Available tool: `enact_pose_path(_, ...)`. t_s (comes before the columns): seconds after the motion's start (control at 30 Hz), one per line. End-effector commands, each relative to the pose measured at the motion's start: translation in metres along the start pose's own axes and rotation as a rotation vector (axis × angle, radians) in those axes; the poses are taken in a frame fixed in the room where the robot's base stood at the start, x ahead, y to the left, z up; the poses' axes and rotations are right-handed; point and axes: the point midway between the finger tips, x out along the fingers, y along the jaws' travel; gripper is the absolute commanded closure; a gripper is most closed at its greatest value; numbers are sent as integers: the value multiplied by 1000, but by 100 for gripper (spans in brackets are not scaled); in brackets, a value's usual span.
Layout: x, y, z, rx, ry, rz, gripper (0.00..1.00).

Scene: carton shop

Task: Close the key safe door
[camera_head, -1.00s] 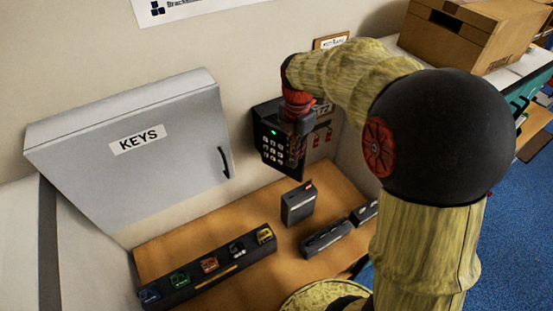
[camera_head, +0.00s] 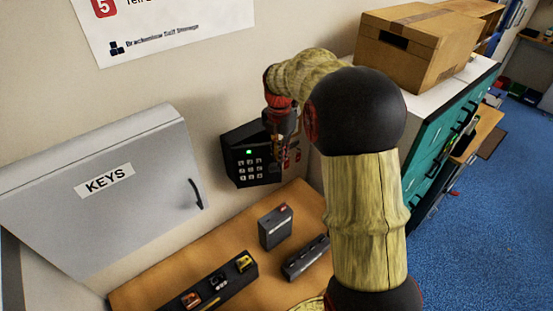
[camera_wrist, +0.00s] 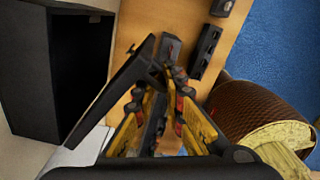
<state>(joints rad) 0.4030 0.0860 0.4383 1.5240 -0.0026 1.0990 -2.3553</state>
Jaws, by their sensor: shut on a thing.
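The key safe is the black keypad box on the wall. Its door (camera_head: 248,160), with white keys and a lit green light, faces the room in the head view. In the wrist view the dark safe body (camera_wrist: 35,75) is at the left, and the door (camera_wrist: 118,85) stands out from it at an angle, open. My gripper (camera_head: 280,160) is at the door's right, free edge in the head view. The wrist view shows my gripper (camera_wrist: 163,85) with its fingers at that edge, shut on the door. The contact itself is partly hidden.
A grey KEYS cabinet (camera_head: 150,200) with a black handle is on the wall to the left. The wooden bench (camera_head: 150,293) below holds an upright dark device (camera_head: 276,227), a slotted dark block (camera_head: 306,258) and a tray of small items (camera_head: 210,295). A carton (camera_head: 415,50) stands at the right.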

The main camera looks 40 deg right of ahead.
Motion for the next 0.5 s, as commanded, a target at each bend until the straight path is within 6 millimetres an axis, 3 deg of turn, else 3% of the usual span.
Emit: enact_pose_path(0.5, 0, 0, 8, 9, -7, 1, 100)
